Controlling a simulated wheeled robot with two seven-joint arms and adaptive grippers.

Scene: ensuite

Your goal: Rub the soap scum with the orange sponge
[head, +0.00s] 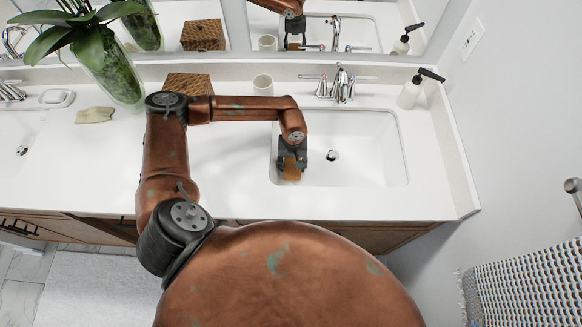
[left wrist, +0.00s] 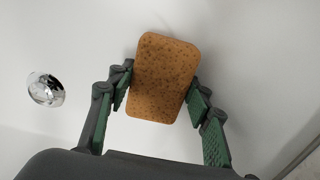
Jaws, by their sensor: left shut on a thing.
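My left gripper (head: 291,160) reaches into the right-hand sink (head: 370,165), over the left part of its basin. It is shut on the orange sponge (head: 291,174). In the left wrist view, the sponge (left wrist: 163,78) sits between the two green-padded fingers of the left gripper (left wrist: 160,92), with the white basin behind it. I cannot tell whether the sponge touches the basin. No soap scum can be made out in either view. My right gripper is not in view.
The drain (head: 332,155) is right of the gripper. A faucet (head: 342,86) stands behind the sink, with a soap dispenser (head: 411,92) to its right. A cup (head: 262,83), a woven box (head: 189,84) and a plant vase (head: 112,72) stand along the back. A towel (head: 525,285) hangs at right.

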